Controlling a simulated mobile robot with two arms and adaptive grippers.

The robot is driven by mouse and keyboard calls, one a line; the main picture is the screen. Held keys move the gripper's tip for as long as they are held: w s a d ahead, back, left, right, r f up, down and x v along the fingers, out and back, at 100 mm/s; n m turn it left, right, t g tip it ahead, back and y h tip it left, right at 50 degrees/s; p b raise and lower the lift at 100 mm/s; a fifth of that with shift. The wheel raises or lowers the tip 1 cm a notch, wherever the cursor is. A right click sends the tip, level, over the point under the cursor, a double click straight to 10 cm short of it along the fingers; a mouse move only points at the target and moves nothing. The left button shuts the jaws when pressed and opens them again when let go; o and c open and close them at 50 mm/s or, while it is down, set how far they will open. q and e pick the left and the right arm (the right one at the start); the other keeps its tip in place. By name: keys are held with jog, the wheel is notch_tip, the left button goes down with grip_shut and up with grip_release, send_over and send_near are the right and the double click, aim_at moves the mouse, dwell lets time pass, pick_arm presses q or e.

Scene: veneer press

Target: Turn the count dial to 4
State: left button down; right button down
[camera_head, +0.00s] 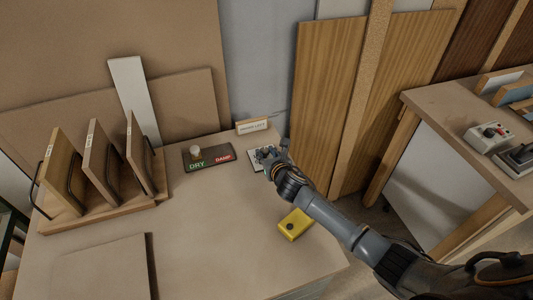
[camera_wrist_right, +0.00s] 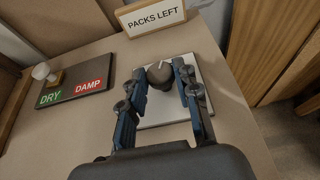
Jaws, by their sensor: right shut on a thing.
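The count dial is a dark round knob (camera_wrist_right: 159,74) with a white pointer mark, on a pale square plate (camera_wrist_right: 205,68) below a sign reading PACKS LEFT (camera_wrist_right: 153,14). In the wrist view the pointer mark aims up and slightly left. Any numbers on the plate cannot be made out. My right gripper (camera_wrist_right: 160,82) has one finger on each side of the knob and is shut on it. In the head view my right gripper (camera_head: 268,156) covers most of the plate and knob. My left gripper is not in view.
A DRY/DAMP board (camera_head: 212,161) with a pale knob (camera_head: 195,151) lies left of the dial. A yellow box (camera_head: 295,224) sits near the table's right edge. A rack with upright panels (camera_head: 103,205) stands at left. The middle of the table is clear.

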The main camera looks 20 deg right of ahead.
jog(key=shift+a, duration=0.1)
jog(key=shift+a+f+m+h+b, duration=0.15)
jog(key=shift+m+h+b, duration=0.3)
jog(key=shift+m+h, duration=0.5)
jog(key=m+h, duration=0.1)
jog(key=m+h+b, duration=0.1)
jog(key=h, duration=0.1)
jog(key=shift+a+g, duration=0.25)
jog(key=shift+g, duration=0.15)
jog(key=shift+w+a+m+g+h+b, duration=0.15)
jog(key=shift+m+g+h+b, duration=0.5)
jog(key=shift+m+h, duration=0.55)
jog(key=shift+w+a+m+g+h+b, duration=0.1)
jog(key=shift+m+g+h+b, duration=0.55)
jog(key=shift+m+h, duration=0.5)
